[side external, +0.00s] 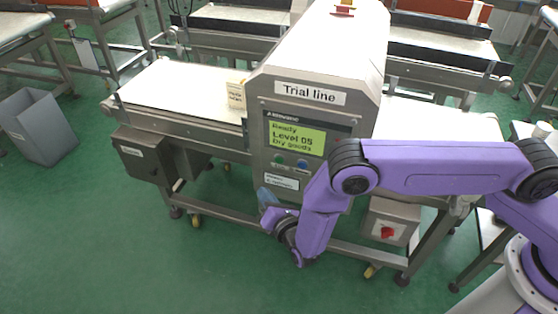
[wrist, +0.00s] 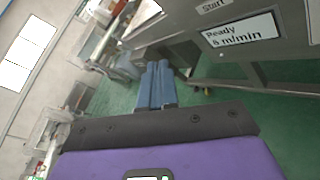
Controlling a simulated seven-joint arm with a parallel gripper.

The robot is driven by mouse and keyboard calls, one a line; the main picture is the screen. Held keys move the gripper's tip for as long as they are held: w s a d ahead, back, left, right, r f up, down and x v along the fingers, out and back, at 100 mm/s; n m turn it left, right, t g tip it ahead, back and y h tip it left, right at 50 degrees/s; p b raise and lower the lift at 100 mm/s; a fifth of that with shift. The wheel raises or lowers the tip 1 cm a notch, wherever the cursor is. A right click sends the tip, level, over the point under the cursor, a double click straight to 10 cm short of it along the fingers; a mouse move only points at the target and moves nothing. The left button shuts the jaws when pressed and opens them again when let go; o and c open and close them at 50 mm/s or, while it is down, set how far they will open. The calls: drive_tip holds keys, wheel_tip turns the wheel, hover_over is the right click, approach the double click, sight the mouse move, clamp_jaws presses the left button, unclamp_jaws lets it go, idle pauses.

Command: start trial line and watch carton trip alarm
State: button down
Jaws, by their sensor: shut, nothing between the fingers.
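The metal detector (side external: 315,50) is labelled "Trial line". Its green screen (side external: 297,137) reads "Ready, Level 05, Dry goods". A green button (side external: 279,158) and a blue button (side external: 302,164) sit below the screen. A small cream carton (side external: 236,96) stands on the white belt (side external: 180,85), left of the detector. My gripper (side external: 266,196) is just in front of the detector's lower panel, its blue fingers shut and empty; contact cannot be told. In the wrist view the fingers (wrist: 156,84) point below a small display (wrist: 240,32) reading "Ready, 8 m/min", under a "Start" label (wrist: 212,6).
A grey box (side external: 145,155) hangs under the belt's left end. A box with a red switch (side external: 388,232) is mounted low, beneath my arm. A grey bin (side external: 38,126) stands at far left. Other conveyors (side external: 440,45) stand behind. Green floor in front is clear.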

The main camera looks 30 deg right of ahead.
sight(280, 159)
drive_tip(key=shift+d, duration=0.1)
drive_tip(key=w+d, duration=0.6)
idle(0.6)
drive_tip(key=shift+w+d, duration=0.2)
idle(1.8)
drive_tip(key=shift+w+d, duration=0.15)
drive_tip(key=shift+w, duration=0.05)
